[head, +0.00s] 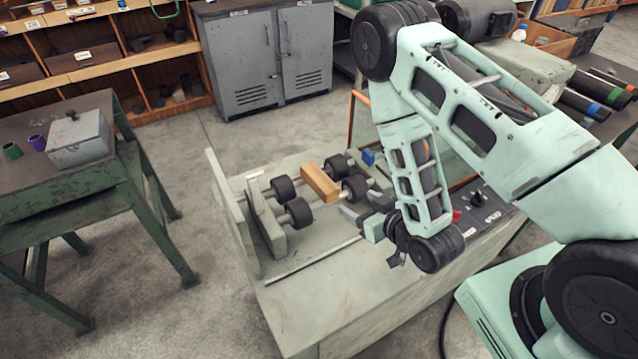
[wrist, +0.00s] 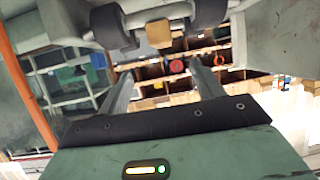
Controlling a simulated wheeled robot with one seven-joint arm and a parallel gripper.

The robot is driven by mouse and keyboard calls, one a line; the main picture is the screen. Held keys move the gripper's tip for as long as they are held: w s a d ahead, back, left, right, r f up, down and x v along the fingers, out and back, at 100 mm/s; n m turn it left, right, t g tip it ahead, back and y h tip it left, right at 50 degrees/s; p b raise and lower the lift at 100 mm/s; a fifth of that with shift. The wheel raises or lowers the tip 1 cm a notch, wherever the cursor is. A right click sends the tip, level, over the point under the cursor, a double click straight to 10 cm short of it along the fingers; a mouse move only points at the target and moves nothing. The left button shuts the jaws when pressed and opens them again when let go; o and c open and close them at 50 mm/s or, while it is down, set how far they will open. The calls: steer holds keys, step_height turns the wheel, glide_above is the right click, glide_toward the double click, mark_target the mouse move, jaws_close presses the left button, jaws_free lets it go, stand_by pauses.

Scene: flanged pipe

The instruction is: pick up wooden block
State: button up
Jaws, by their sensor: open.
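The wooden block (head: 319,183) is an orange-brown bar. It lies across the roller fixture on the workbench, between black rollers, in the middle of the head view. In the wrist view, what looks like its end (wrist: 158,33) shows at the top, between two dark rollers. My gripper (head: 352,213) is just to the lower right of the block in the head view, low over the bench. In the wrist view my gripper (wrist: 161,70) has its two grey fingers apart with nothing between them; the block's end appears beyond the tips, apart from them.
Black rollers (head: 299,213) on pale mounts stand close around the block. A low plate wall (head: 232,212) edges the bench at left. A control panel (head: 484,207) and a small blue part (head: 368,157) are nearby. The bench front (head: 330,300) is clear.

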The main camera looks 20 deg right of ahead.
steer(key=b, duration=0.8)
glide_toward(329, 187)
steer(key=x, duration=0.2)
steer(key=shift+w+f, duration=0.3)
steer(key=shift+f, duration=0.1)
steer(key=b+x, duration=0.2)
steer(key=b, duration=0.5)
steer(key=shift+w, duration=0.25)
steer(key=shift+p+x, duration=0.45)
steer(key=shift+x, duration=1.05)
steer(key=shift+p+x, duration=0.65)
steer(key=shift+x, duration=1.55)
steer(key=shift+a+r, duration=0.15)
steer(key=c, duration=1.1)
